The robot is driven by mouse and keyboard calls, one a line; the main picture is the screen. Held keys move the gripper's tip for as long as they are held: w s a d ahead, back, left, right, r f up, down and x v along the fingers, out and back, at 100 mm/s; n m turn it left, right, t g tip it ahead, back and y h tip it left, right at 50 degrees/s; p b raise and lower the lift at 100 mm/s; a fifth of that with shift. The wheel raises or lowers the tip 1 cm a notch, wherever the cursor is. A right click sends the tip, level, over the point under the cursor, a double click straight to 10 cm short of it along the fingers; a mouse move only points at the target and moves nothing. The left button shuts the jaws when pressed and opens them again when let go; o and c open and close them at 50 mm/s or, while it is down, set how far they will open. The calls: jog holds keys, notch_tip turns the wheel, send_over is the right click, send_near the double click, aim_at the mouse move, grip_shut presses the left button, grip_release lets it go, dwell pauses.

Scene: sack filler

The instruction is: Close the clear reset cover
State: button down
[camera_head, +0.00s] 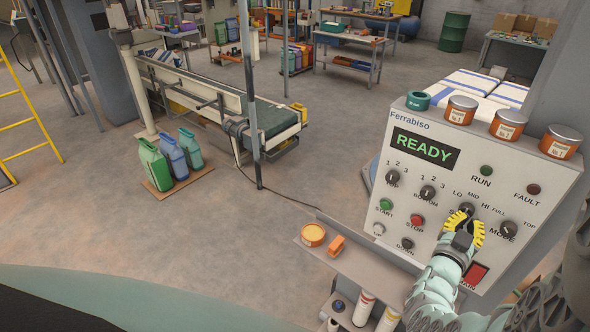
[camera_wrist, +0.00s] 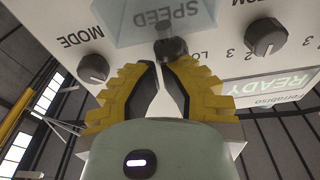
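A translucent bluish panel (camera_wrist: 165,20) shows at the top of the wrist view, with the upside-down word SPEED seen through it; it looks like the clear cover, but its hinge and angle cannot be made out. In the head view my gripper and wrist hide that part of the control box (camera_head: 440,178). My gripper (camera_head: 466,217) is at the box front, by the speed knob. In the wrist view its yellow fingers (camera_wrist: 160,64) have tips close together just short of a black knob (camera_wrist: 170,48). Whether they touch each other, the knob or the cover is unclear.
The mode knob (camera_head: 508,228) is right of my gripper and a red switch (camera_head: 475,276) below it. Tins (camera_head: 508,124) stand on the box top. A shelf (camera_head: 350,268) juts out at lower left, holding an orange tin (camera_head: 313,235).

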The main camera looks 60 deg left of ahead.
jog(key=shift+f+b, duration=0.15)
jog(key=shift+b, duration=0.55)
jog(key=shift+s+f+b, duration=0.1)
jog(key=shift+f+b, duration=0.05)
jog(key=shift+b, duration=0.25)
jog(key=shift+s+t+b, duration=0.1)
jog(key=shift+t+b, duration=0.2)
jog(key=shift+b, duration=0.5)
jog(key=shift+s+d+f+t+b, duration=0.15)
jog(key=shift+s+t+b, duration=0.2)
jog(key=shift+b, duration=2)
